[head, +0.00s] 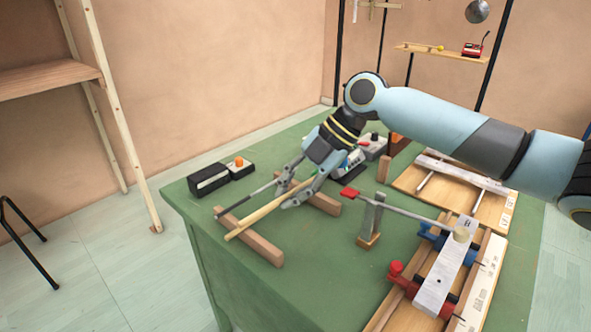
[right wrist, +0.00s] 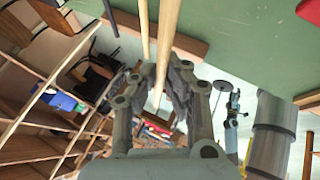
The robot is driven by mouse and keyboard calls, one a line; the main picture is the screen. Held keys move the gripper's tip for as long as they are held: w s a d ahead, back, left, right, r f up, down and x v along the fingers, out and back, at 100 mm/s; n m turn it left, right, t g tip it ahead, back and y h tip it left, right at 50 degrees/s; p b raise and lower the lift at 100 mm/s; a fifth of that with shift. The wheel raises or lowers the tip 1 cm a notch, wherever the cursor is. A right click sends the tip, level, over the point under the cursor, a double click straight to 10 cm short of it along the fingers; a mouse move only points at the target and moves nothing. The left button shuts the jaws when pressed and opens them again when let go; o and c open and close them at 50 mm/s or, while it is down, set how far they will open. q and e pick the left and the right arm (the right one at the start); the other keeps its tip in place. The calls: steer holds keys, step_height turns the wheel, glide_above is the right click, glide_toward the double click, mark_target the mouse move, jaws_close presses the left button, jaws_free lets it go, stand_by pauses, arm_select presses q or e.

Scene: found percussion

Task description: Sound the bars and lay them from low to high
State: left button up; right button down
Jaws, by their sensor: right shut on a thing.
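My right gripper (head: 287,194) reaches down over the left part of the green table. It is shut on a pale wooden stick (head: 256,217). The stick lies across, or just above, two brown wooden rails (head: 262,249). In the right wrist view the stick (right wrist: 168,40) runs between the fingers. A pale metal bar (head: 438,286) lies across a stand with a blue clamp (head: 431,236) and a red clamp (head: 401,282). Other bars (head: 462,171) lie on a board behind, partly hidden by my arm. My left gripper is out of view.
A black box (head: 208,179) and a small box with an orange button (head: 240,166) stand at the back left.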

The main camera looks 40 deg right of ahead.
steer(key=shift+s+d+f, duration=0.1)
steer(key=shift+d, duration=0.4)
steer(key=shift+f+h, duration=0.15)
steer(key=shift+h, duration=0.15)
steer(key=shift+g, duration=0.4)
steer(key=shift+g, duration=0.5)
step_height(320, 180, down, 5)
steer(key=b, duration=0.4)
steer(key=shift+f+b, duration=0.5)
steer(key=shift+f, duration=0.2)
steer(key=shift+f, duration=0.3)
